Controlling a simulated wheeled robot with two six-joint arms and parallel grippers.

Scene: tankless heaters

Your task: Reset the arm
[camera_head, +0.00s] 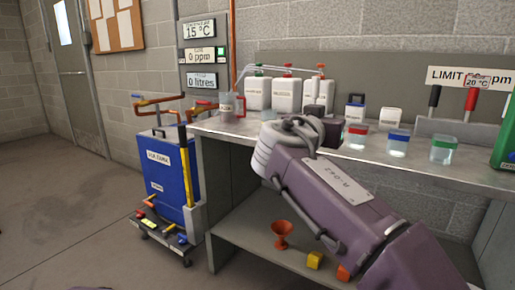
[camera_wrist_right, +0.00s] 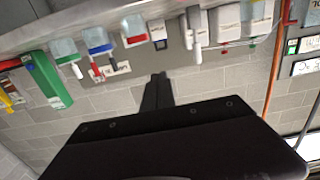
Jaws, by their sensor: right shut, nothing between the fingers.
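My right arm (camera_head: 330,195), purple-grey with a white label, reaches up from the lower right in the head view, in front of the bench. A dark block at its end (camera_head: 325,128) shows in front of the bench top; the fingertips cannot be made out there. In the right wrist view, which looks upside down, my right gripper (camera_wrist_right: 158,82) is shut with nothing between its fingers. Grey wall blocks show behind it, and the bench items appear beyond its tips. My left gripper is in neither view.
The metal bench (camera_head: 225,130) carries white jugs (camera_head: 288,95) and jars with red (camera_head: 357,136), blue (camera_head: 398,142) and green lids (camera_head: 443,149). An orange funnel (camera_head: 281,232) and small blocks sit on the lower shelf. A blue tank cart (camera_head: 168,175) stands left; floor beyond is clear.

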